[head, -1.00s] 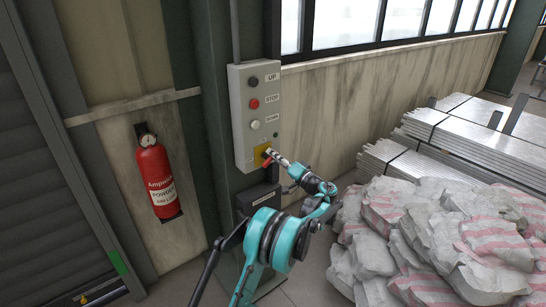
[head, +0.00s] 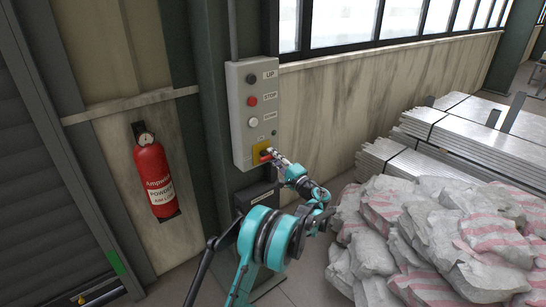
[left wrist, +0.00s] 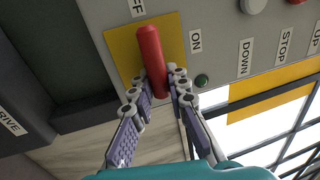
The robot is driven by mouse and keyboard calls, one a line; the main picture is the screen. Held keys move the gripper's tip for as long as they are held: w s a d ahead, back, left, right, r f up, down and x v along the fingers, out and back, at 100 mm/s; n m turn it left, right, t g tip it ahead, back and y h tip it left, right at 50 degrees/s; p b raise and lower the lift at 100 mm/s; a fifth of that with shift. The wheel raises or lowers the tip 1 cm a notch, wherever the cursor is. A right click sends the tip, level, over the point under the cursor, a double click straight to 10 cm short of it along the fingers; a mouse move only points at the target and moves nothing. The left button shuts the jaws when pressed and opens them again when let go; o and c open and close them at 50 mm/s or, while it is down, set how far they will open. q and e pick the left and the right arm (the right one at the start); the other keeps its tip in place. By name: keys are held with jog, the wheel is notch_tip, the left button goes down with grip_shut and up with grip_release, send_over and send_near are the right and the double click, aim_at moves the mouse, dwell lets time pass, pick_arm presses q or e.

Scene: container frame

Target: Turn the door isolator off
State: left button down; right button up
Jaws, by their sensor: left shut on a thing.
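The door isolator is a red bar handle (left wrist: 152,60) on a yellow square plate (left wrist: 116,47), low on the grey control box. It also shows in the head view (head: 266,154), lying near level there. In the left wrist view its free upper end points toward the partly cut OFF label (left wrist: 137,8). The ON label (left wrist: 195,42) is to the right of the plate. My left gripper (left wrist: 159,92) is shut on the handle, one finger on each side of its lower end. It also shows in the head view (head: 273,158). My right gripper is not in view.
The grey control box (head: 237,115) carries UP, STOP and DOWN buttons above the isolator. A red fire extinguisher (head: 154,175) hangs on the wall to the left. White sacks (head: 430,240) and stacked metal sheets (head: 440,140) fill the right side.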

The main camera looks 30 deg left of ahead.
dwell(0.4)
pick_arm(q)
jog(key=c, duration=1.5)
grip_release()
jog(key=shift+o, duration=0.2)
jog(key=v, duration=1.2)
jog(key=shift+a, duration=0.1)
